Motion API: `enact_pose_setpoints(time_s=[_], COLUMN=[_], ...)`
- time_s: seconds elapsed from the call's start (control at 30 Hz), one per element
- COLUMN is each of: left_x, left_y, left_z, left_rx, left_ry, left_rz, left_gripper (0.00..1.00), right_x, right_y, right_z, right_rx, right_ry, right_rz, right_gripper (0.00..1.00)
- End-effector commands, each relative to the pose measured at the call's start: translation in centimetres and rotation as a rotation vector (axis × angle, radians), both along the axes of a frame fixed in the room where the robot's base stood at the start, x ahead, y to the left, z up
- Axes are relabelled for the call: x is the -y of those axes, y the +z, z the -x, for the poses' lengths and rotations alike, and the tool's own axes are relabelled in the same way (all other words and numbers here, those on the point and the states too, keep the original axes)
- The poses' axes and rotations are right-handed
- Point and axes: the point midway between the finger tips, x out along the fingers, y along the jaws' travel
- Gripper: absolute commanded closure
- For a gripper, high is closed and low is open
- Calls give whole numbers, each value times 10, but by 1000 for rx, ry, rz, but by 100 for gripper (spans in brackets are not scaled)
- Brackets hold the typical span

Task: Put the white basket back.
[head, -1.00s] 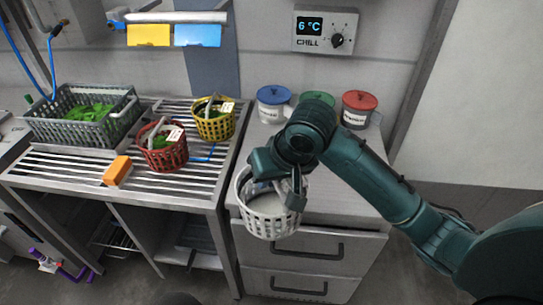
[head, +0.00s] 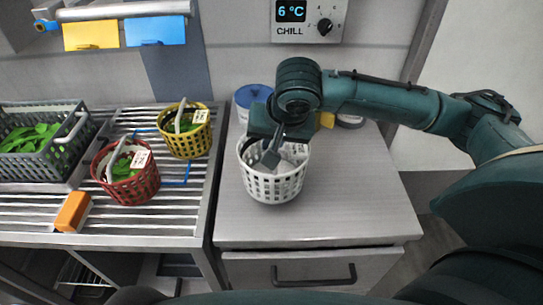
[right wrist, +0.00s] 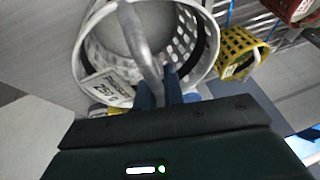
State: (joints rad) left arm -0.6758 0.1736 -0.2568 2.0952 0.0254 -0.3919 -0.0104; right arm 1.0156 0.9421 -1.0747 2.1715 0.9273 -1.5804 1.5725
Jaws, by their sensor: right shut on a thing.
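The white basket (head: 272,187) is upright over the grey drawer-unit top in the head view; I cannot tell whether its bottom touches. My right gripper (head: 272,154) reaches over it from above and is shut on its grey handle. In the right wrist view the basket (right wrist: 88,50) shows a white rim, a bare-looking inside and a label. The handle (right wrist: 138,38) runs down between the fingers (right wrist: 160,92). Part of the basket's inside is hidden by the gripper. My left gripper is out of view.
A blue-lidded canister (head: 254,95) stands behind the basket; others are hidden by my arm. A red basket (head: 130,188) and yellow basket (head: 186,145), both with greens, stand on the slatted rack to the left. The counter top (head: 330,215) is clear in front and right.

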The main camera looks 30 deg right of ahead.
Motion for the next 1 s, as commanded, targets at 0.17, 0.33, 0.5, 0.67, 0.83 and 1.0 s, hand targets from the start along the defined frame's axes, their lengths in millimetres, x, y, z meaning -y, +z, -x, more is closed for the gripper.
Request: enact_pose_setpoints(time_s=[0.17,0.33,0.5,0.67,0.83,1.0], left_x=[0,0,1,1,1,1], left_y=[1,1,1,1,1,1], left_z=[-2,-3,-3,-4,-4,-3], left_rx=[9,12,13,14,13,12], left_ry=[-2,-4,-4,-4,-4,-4], left_rz=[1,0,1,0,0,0], left_gripper=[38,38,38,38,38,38], right_x=[0,0,0,0,0,0], right_y=[-20,-38,-37,-40,-39,-39], right_z=[1,0,0,0,0,0], right_rx=[-2,1,2,1,1,1], right_ry=[0,3,2,2,3,3], right_rz=[2,1,1,1,2,1], right_gripper=[100,100,100,87,74,68])
